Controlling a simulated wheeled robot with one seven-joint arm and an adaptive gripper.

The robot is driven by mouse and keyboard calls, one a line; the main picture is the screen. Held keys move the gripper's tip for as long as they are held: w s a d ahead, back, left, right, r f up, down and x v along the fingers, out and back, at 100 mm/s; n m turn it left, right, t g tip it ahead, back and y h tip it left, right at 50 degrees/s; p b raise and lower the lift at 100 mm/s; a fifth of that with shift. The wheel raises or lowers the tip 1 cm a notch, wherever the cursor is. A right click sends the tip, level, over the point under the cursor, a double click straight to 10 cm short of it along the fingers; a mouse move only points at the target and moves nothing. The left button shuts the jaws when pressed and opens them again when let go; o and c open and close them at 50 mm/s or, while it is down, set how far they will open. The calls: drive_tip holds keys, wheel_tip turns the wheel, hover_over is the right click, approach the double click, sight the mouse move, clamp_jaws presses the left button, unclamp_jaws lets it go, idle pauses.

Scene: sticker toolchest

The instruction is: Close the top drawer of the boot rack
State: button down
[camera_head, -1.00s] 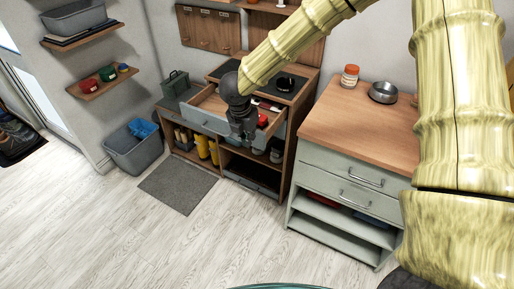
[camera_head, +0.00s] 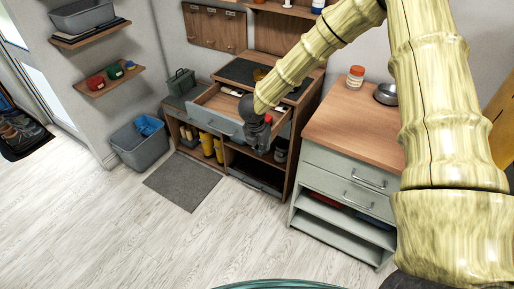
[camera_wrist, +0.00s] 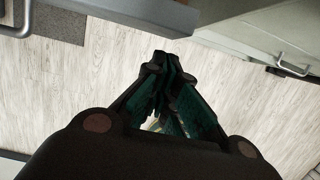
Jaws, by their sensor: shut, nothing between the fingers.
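The boot rack (camera_head: 316,104) is a wooden unit against the back wall. Its top drawer (camera_head: 214,121), with a blue-grey front and a bar handle, stands pulled out, and its inside shows from above. My gripper (camera_head: 264,146) is shut and empty, in front of the right part of the drawer front and overlapping it in the head view. Whether it touches the front cannot be told. In the wrist view my closed fingers (camera_wrist: 165,62) point over the floor, with the drawer front's edge (camera_wrist: 150,12) just beyond, at the upper left.
A grey-green cabinet (camera_head: 345,120) with a wooden top stands close on the right; its corner also shows in the wrist view (camera_wrist: 240,32). A grey bin (camera_head: 140,150) and dark mat (camera_head: 182,182) are at the left. The floor in front is clear.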

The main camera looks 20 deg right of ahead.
drive_tip(key=shift+w+d, duration=0.4)
drive_tip(key=shift+d, duration=0.05)
